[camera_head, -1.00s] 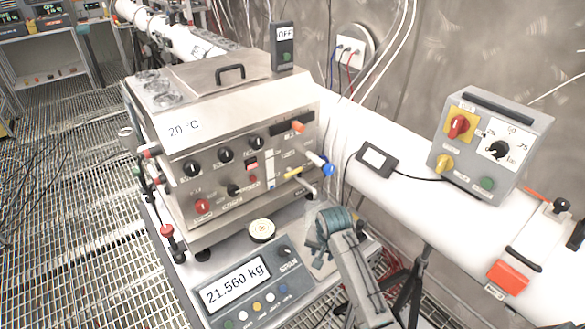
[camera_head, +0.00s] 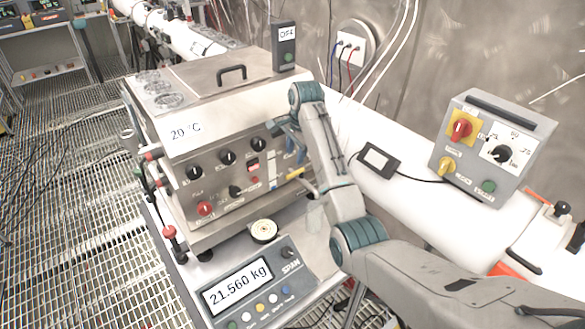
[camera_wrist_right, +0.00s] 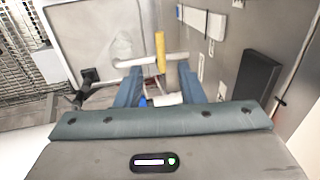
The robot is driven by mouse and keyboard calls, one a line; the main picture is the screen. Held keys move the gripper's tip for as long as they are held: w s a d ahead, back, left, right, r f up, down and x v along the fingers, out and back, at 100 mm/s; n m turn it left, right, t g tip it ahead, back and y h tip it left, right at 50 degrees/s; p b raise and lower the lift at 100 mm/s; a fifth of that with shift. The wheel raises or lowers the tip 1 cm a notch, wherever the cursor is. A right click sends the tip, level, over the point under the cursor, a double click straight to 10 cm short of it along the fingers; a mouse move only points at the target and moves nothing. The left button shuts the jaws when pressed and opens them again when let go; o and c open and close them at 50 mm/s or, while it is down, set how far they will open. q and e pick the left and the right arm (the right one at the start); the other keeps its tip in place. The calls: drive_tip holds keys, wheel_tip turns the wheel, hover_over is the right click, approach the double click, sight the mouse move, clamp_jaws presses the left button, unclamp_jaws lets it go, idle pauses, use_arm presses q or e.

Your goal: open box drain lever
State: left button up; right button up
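The steel box (camera_head: 225,165) has a "20 °C" label, knobs and a yellow lever (camera_head: 295,173) low at the right of its front face. In the right wrist view the yellow lever (camera_wrist_right: 160,50) hangs by a pale pipe (camera_wrist_right: 150,60). My right gripper (camera_head: 284,138) is in front of the box's upper right front, fingers partly hidden by its own wrist. In the wrist view my right gripper (camera_wrist_right: 158,70) is open, with the lever showing in line with the gap, near the fingertips. I see no contact. My left gripper is not in view.
A scale (camera_head: 250,288) reading 21.560 kg stands below the box front, with a small round dial (camera_head: 263,230) near it. A grey control box (camera_head: 490,150) and a small black device (camera_head: 378,160) sit on the white pipe at the right. Grated floor lies left.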

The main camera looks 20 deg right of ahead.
sight(292, 174)
drive_tip(key=f+p, duration=0.1)
drive_tip(key=f, duration=0.1)
drive_tip(key=w+f, duration=0.1)
drive_tip(key=f, duration=0.1)
drive_tip(key=f+p, duration=0.1)
drive_tip(key=f, duration=0.2)
drive_tip(key=shift+w+a+p, duration=0.2)
drive_tip(key=shift+a+p, duration=0.05)
drive_tip(key=shift+p, duration=0.05)
drive_tip(key=shift+w+f, duration=0.1)
drive_tip(key=shift+f, duration=0.6)
clamp_jaws()
